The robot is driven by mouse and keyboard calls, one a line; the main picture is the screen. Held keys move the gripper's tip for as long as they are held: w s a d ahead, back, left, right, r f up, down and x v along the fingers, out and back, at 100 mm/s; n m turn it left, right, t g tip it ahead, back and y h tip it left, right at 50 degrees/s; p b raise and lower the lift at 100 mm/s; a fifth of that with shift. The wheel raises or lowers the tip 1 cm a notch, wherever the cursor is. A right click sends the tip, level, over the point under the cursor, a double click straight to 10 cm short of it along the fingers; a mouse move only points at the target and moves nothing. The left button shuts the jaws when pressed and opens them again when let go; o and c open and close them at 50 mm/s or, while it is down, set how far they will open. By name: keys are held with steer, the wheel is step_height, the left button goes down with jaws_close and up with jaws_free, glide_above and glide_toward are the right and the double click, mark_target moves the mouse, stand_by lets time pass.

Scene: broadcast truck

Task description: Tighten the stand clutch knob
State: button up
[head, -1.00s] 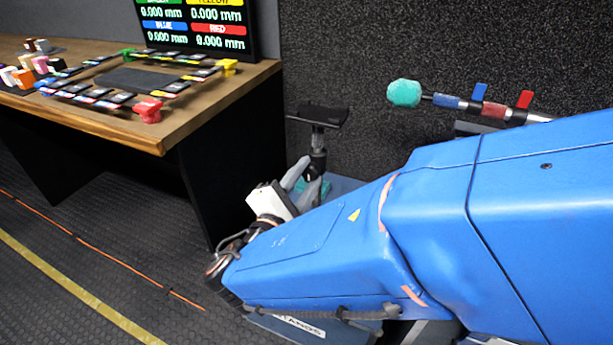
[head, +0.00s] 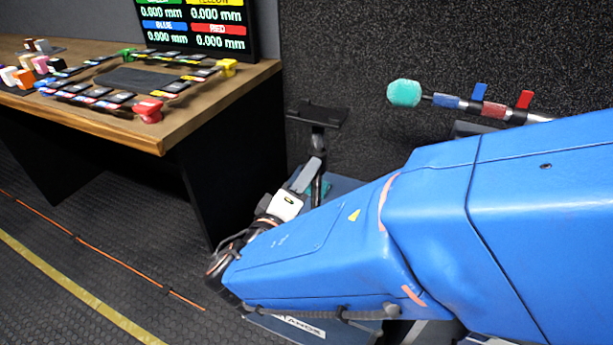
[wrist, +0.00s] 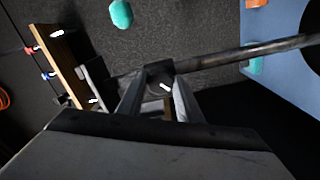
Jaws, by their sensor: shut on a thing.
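The stand shows in the head view as a dark flat top plate (head: 318,114) on a thin upright pole, beside the desk's right end. In the wrist view its pole (wrist: 235,55) runs sideways across the picture. The clutch knob (wrist: 159,78) is a dark round piece with a white mark, on the pole. My gripper (wrist: 158,92) has its two grey fingers on either side of the knob, shut on it. In the head view my gripper (head: 312,172) reaches the pole below the plate, and the knob cannot be made out there.
A wooden desk (head: 215,105) with coloured pieces and a measurement screen (head: 195,25) stands at left. A boom with a teal foam head (head: 404,93) is at right by the dark wall. An orange cable (head: 100,248) lies on the floor at left.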

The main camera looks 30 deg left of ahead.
steer(key=m, duration=0.7)
steer(key=shift+f, duration=0.1)
stand_by(0.4)
steer(key=o, duration=1)
steer(key=shift+o, duration=0.2)
steer(key=s+d, duration=0.2)
steer(key=s, duration=1.5)
steer(key=shift+s, duration=0.15)
